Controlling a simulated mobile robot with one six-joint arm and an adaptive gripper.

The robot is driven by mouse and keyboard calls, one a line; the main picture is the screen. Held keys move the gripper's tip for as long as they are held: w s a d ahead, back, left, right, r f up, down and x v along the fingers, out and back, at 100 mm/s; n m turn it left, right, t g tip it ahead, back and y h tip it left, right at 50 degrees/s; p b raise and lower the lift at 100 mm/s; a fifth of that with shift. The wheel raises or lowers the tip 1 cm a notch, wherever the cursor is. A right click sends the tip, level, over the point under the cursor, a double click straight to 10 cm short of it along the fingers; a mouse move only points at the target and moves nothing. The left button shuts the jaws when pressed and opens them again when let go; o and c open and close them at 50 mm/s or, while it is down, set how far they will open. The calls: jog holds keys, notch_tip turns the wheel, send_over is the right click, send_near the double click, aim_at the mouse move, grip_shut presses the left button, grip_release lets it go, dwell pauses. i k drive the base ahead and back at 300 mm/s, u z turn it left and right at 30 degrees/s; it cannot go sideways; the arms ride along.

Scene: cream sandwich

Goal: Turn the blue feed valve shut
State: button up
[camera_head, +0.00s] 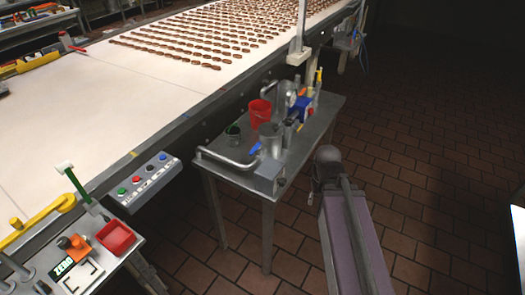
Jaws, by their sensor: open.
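A small blue handle (255,148), which looks like the feed valve, sits on the metal table (322,122) in the middle of the view. It is beside a grey metal pot (270,139) and close to a bent grey pipe (225,158). It slants slightly; its exact angle is too small to tell. My arm rises from the lower right and its rounded dark joint shows right of the table, apart from the handle. I cannot make out my gripper's fingers.
A red bucket (260,113), a dark green cup (233,133) and a machine with a blue part (303,108) crowd the table. Left is a wide conveyor (120,95) with rows of brown pieces and a button box (143,181). Brown tiled floor (425,180) is free at right.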

aim_at(257, 146)
jog(key=z, duration=0.2)
jog(key=k, duration=1.2)
jog(key=u, duration=0.85)
jog(key=i, duration=1)
jog(key=u, duration=0.05)
